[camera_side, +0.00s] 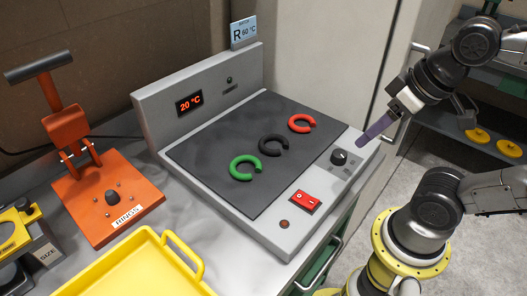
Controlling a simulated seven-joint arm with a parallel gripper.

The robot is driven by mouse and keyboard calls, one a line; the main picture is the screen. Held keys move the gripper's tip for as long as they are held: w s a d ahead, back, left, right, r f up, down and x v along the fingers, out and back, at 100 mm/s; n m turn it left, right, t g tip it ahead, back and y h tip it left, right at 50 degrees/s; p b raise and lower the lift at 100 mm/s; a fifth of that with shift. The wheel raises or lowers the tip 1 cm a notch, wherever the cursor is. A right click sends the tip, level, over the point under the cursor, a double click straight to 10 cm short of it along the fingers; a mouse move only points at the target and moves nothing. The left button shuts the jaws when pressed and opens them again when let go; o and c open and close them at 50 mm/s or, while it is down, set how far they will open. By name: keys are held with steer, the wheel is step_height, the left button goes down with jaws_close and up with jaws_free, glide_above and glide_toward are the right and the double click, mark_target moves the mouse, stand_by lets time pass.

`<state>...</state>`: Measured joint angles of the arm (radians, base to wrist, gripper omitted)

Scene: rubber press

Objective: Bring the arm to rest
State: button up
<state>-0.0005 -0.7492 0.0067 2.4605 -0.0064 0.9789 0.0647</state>
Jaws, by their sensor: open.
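My gripper (376,130) is at the right, pointing down and left, with long purple fingers. It hangs just right of the black knob on the press's front panel. The fingers overlap from this angle, and I see nothing held between them. My arm comes in from the right edge. The grey press (158,92) stands on the bench with a dark plate (200,152) on top. A green ring (244,168), a black ring (273,145) and a red ring (302,123), each with a gap, lie on the plate.
The knob (339,157) and a red switch (305,202) are on the press front. The display (189,103) reads 20 °C. An orange lever tool (105,200) and a yellow tray (148,262) stand left and front. A shelf holds yellow discs (478,136) at right.

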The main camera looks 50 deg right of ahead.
steer(key=shift+w+f+n, duration=0.3)
steer(key=shift+w, duration=0.05)
